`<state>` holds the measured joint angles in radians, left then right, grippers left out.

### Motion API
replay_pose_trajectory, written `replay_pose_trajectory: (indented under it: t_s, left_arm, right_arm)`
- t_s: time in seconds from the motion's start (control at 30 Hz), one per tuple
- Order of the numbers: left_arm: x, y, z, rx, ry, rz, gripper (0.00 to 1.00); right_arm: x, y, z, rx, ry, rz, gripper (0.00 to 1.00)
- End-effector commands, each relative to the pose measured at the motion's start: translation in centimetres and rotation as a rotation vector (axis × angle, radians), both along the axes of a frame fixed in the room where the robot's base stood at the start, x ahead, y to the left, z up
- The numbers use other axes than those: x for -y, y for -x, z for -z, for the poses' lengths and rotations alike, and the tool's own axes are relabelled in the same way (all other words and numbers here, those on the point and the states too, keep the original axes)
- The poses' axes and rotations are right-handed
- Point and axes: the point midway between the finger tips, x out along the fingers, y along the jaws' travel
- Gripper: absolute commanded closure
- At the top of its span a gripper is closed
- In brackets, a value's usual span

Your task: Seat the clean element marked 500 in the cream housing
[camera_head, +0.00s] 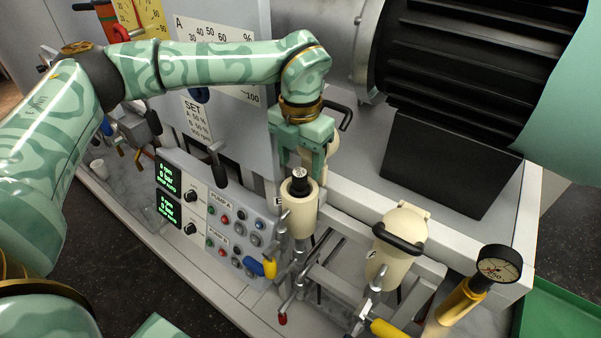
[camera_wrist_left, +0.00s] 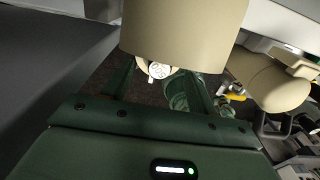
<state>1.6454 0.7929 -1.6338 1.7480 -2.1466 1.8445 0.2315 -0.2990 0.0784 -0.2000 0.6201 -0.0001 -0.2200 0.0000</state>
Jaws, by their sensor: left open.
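The cream housing (camera_head: 297,219) stands upright beside the pump panel. A dark element (camera_head: 299,186) with a pale top stands up out of its mouth; how deep it sits I cannot tell. My left gripper (camera_head: 303,165) points down just above it, open, its fingers apart. In the left wrist view, a pale round face with dark marks (camera_wrist_left: 159,71) shows between the fingers; I cannot read the marks. A large cream part (camera_wrist_left: 184,28), apparently the raised lid, hides much of the fingertip area. My right gripper is not in view.
A second cream housing (camera_head: 391,262) with a black-handled lid stands to the right. A round gauge (camera_head: 497,264) stands further right. The pump panel (camera_head: 207,220) is left of the housing. Pipes and yellow-handled valves crowd the front. A green tray (camera_head: 560,310) is at lower right.

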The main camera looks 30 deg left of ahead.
Motion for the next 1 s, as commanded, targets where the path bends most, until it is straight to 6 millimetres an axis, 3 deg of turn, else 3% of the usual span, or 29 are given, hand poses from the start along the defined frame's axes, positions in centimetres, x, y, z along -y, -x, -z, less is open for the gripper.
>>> replay_pose_trajectory:
  t_s: [0.1, 0.33, 1.0]
  left_arm:
    - [0.0, -0.1, -3.3, 0.007, 0.000, 0.000, 0.42]
    - [0.0, -0.2, -6.9, 0.006, 0.000, -0.001, 0.42]
    - [0.0, -0.1, -7.5, 0.006, 0.001, 0.000, 0.42]
  right_arm:
    - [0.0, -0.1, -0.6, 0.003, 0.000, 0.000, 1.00]
    - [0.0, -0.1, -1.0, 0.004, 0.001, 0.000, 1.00]
    - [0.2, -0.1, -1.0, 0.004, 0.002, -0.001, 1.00]
